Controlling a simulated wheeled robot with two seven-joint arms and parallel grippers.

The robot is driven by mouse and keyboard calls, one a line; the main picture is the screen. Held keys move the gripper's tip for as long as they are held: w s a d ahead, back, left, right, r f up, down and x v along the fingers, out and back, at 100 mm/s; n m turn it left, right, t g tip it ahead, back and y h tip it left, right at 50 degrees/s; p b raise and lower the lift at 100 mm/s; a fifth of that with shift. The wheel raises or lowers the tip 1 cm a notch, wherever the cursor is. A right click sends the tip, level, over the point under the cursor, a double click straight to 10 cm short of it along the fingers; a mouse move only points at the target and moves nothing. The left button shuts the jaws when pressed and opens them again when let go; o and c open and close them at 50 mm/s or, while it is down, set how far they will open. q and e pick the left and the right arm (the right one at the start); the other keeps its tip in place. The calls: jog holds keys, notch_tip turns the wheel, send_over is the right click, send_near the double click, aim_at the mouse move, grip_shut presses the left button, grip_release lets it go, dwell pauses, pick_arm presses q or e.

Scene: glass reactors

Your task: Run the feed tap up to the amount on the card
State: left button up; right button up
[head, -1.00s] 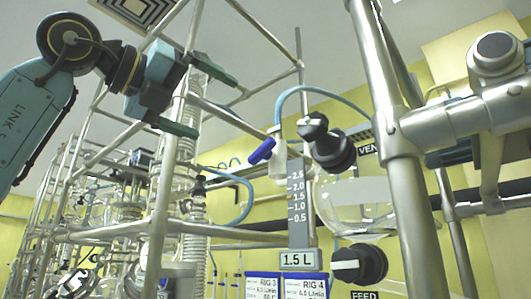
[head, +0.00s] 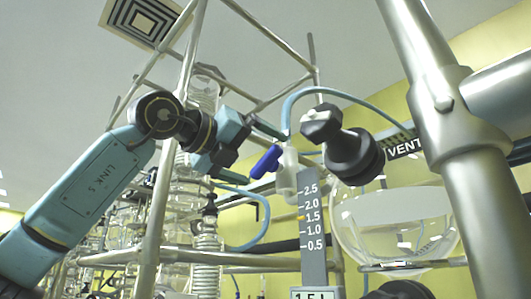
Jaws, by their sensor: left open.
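A tap with a blue lever (head: 266,161) sits on a clear body at the end of a pale blue hose. My left gripper (head: 262,156) is open, with one dark finger above and one below the lever in the picture; I cannot tell if they touch it. Behind stands a grey scale strip (head: 313,235) marked 0.5 to 2.5, with a yellow mark near 1.5. The card (head: 313,295) below it reads 1.5 L, cut by the frame's bottom edge. A round glass vessel (head: 395,235) is to the right. My right gripper is not in view.
A black knob (head: 340,145) stands beside the VENT label (head: 404,146). The top of another dark knob (head: 402,289) shows at the bottom edge.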

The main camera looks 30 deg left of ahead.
pick_arm(q)
jog(key=shift+w+d, duration=0.25)
jog(key=shift+w, duration=0.4)
jog(key=shift+w+d+p, duration=0.2)
jog(key=shift+w+p, duration=0.15)
jog(key=shift+w, duration=0.3)
jog(key=shift+c, duration=0.5)
jog(key=c, duration=0.9)
jog(key=shift+m, duration=0.6)
jog(key=m, duration=0.4)
jog(key=shift+d, duration=0.15)
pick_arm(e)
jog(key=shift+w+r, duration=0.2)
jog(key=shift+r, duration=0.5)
pick_arm(q)
jog(key=o, duration=1)
